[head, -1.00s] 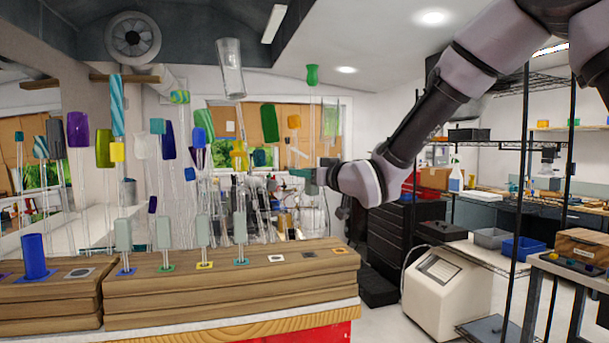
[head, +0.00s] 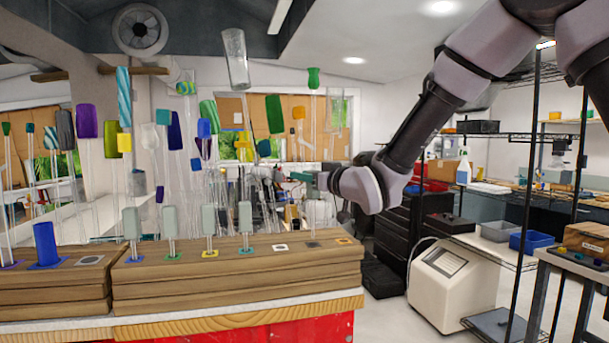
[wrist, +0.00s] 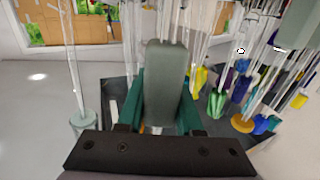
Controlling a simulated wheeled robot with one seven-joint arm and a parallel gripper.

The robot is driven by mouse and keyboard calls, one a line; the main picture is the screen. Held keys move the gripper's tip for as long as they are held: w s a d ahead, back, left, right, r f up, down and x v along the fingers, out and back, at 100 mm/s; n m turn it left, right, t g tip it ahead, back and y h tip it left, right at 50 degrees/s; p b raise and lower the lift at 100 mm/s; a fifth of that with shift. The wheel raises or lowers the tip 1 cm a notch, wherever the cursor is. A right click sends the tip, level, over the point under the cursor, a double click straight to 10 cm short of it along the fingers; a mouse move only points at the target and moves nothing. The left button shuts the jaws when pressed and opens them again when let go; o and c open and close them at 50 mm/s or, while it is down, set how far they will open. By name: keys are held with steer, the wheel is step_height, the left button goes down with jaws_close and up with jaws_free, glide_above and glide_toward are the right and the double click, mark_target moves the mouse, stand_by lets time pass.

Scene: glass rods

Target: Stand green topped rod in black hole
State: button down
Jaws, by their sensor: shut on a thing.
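My gripper (wrist: 163,92) has teal fingers shut on a grey-green rod top (wrist: 166,75), upright between them in the wrist view. In the head view my gripper (head: 320,181) is beyond and above the right part of the long wooden block (head: 230,286). The black hole seems to be the dark square (head: 311,244) on the block's top, between a white-framed hole (head: 280,247) and an orange-framed hole (head: 345,240). It looks empty.
Several similar grey-green topped rods (head: 245,217) stand in the block's left holes. A blue cylinder (head: 46,244) stands on the left wooden block (head: 40,292). Many glass rods with coloured tops crowd the background. A white machine (head: 455,285) stands right of the table.

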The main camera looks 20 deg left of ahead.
mark_target(312, 204)
steer(key=shift+f, duration=3.45)
steer(key=shift+c, duration=2.4)
jaws_free()
